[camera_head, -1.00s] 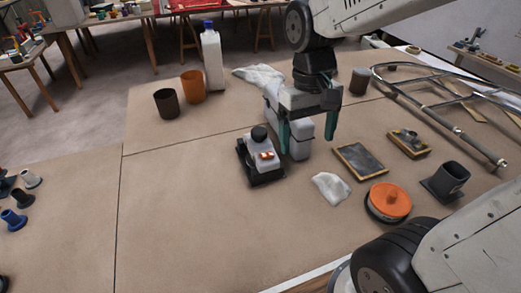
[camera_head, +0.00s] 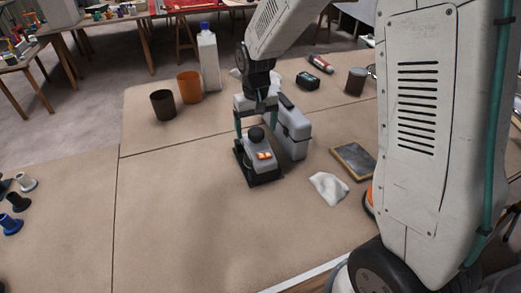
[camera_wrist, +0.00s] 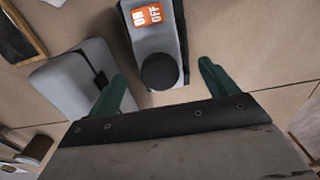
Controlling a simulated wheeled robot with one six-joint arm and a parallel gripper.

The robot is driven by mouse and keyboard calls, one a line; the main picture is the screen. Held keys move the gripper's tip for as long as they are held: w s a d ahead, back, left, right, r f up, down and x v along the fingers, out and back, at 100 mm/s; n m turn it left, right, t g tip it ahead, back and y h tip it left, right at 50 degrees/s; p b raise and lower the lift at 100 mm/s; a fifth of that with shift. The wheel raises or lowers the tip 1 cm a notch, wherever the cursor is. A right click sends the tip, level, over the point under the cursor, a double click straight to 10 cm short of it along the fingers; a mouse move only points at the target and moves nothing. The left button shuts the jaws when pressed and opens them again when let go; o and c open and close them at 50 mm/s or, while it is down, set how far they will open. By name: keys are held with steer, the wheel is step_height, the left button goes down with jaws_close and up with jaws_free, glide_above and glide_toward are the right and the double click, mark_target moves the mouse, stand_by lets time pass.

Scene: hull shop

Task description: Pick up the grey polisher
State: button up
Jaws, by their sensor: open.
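The grey polisher (camera_head: 259,158) stands upright on the table, with a black knob on top, an orange ON/OFF switch and a black base. In the wrist view the polisher (camera_wrist: 155,38) lies just ahead of the jaws, its black knob between the fingertips. My gripper (camera_head: 256,122) is open and empty, just above and behind the polisher, its two green fingers pointing down. The fingers also show in the wrist view (camera_wrist: 162,78), one on each side of the knob. I cannot tell whether either finger touches it.
A grey box-like case (camera_head: 296,137) stands close behind and right of the polisher. A white rag (camera_head: 328,188) and a framed dark pad (camera_head: 353,160) lie to the right. An orange cup (camera_head: 190,87), brown cup (camera_head: 164,105) and white bottle (camera_head: 209,60) stand behind left.

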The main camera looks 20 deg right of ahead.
step_height(320, 180, down, 5)
steer(key=shift+w+f, duration=0.1)
jaws_close()
step_height(320, 180, up, 10)
steer(key=shift+r, duration=0.15)
steer(key=c, duration=0.7)
jaws_free()
steer(key=c, duration=0.3)
steer(key=shift+d, duration=0.1)
